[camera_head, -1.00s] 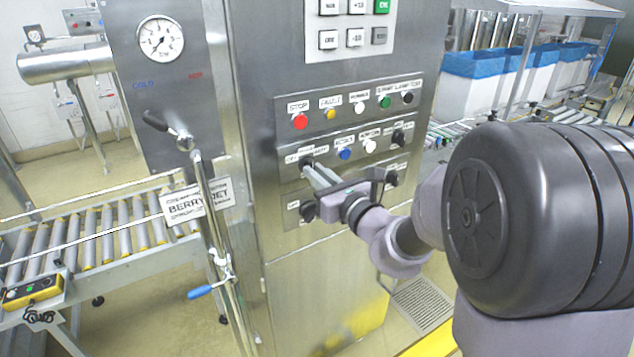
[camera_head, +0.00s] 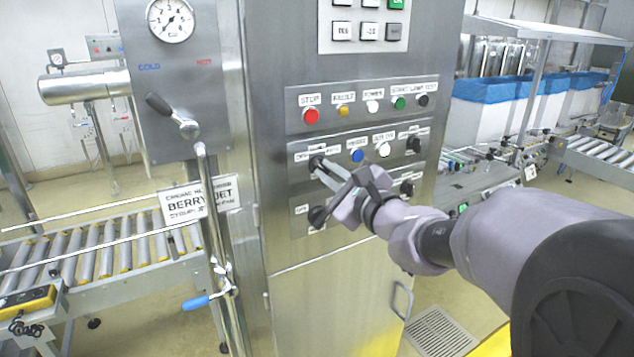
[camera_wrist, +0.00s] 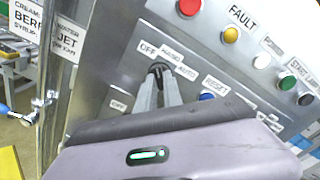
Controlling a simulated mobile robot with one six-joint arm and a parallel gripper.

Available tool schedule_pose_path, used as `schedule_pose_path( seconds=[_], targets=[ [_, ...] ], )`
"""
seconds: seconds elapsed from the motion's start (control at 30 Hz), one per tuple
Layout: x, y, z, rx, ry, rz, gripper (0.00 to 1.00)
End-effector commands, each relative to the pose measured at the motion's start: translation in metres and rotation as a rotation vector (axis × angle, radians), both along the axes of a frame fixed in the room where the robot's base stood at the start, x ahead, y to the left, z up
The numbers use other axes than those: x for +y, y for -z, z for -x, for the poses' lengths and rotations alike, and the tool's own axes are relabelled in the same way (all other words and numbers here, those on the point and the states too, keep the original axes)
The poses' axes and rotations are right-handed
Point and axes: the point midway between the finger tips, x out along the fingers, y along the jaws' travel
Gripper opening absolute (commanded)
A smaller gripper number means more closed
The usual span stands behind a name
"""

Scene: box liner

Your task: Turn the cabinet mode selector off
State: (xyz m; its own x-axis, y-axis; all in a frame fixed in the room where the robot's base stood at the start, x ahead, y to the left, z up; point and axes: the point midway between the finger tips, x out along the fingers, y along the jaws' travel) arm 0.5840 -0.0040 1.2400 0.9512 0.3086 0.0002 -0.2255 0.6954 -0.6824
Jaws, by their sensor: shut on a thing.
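The mode selector (camera_wrist: 159,68) is a black knob on the cabinet's middle control row, with OFF, HAND and AUTO labels around it in the wrist view. In the head view the selector (camera_head: 316,162) sits left of the blue button, partly hidden by my fingers. My gripper (camera_head: 322,168) is shut on the knob, reaching in from the right. In the wrist view its two fingers (camera_wrist: 160,80) close around the knob. The OFF label is to the knob's left, HAND above and AUTO to the right. The knob's exact pointing direction is hidden by the fingers.
A red stop button (camera_head: 311,116) and other coloured buttons line the row above. Another black selector (camera_head: 317,217) is just below the gripper. More black knobs are at right. A lever valve and pipe (camera_head: 208,200) stand left of the cabinet, beside a roller conveyor (camera_head: 110,245).

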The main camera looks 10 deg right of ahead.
Motion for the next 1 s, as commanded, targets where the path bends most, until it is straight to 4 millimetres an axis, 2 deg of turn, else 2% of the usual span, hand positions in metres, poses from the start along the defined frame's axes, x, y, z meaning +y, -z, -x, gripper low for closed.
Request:
schedule_pose_path(
  seconds=[0.67,0.7,0.77,1.0],
  targets=[
    [0.0001,-0.0014,-0.0001,-0.018,-0.001,0.049,0.0],
    [0.0001,-0.0014,-0.0001,-0.018,-0.001,0.048,0.19],
    [0.0001,-0.0013,-0.0001,-0.018,-0.001,0.048,0.3],
    [0.0,-0.0006,0.0,-0.016,-0.001,0.047,0.33]
  ],
)
